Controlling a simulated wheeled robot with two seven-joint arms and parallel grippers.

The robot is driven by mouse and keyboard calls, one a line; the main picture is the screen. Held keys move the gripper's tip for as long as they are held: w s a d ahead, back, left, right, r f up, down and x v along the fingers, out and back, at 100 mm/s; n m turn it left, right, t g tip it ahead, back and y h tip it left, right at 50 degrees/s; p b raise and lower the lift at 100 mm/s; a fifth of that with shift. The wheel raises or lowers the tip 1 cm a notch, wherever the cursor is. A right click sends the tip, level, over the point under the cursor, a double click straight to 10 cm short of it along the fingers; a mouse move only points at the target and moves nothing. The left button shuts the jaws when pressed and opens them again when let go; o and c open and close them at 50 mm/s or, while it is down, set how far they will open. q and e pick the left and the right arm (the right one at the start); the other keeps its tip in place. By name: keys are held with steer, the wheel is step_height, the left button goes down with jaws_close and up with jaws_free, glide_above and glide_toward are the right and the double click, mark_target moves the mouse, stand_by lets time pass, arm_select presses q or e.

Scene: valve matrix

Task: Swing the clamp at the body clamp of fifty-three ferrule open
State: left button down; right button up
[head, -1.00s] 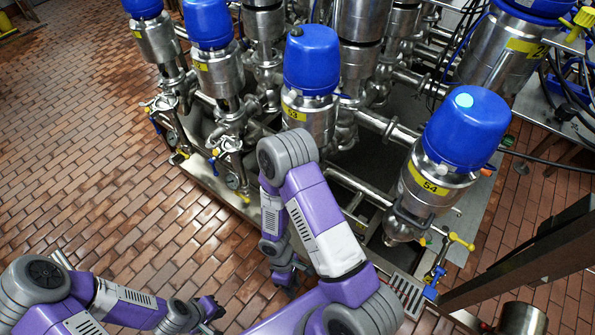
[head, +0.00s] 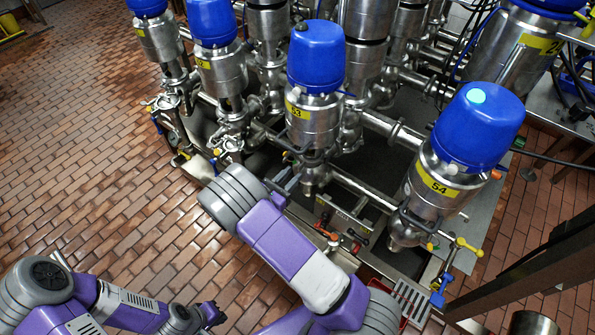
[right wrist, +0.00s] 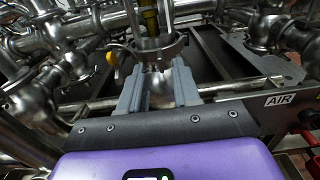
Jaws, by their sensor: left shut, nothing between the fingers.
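The valve labelled 53 (head: 312,118), a steel body under a blue cap, stands in the middle of the head view. My left gripper (head: 213,313) is shut and empty, low over the floor.
Valve 54 (head: 440,185) stands to the right, and more blue-capped valves (head: 218,60) to the left and behind. Steel pipes (head: 365,188) cross beside the clamp. An AIR label (right wrist: 279,99) is on a panel at right. The tiled floor (head: 90,170) at left is clear.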

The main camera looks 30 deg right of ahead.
steer(key=x, duration=0.3)
steer(key=shift+d, duration=0.2)
steer(key=shift+c, duration=0.2)
jaws_close()
stand_by(1.1)
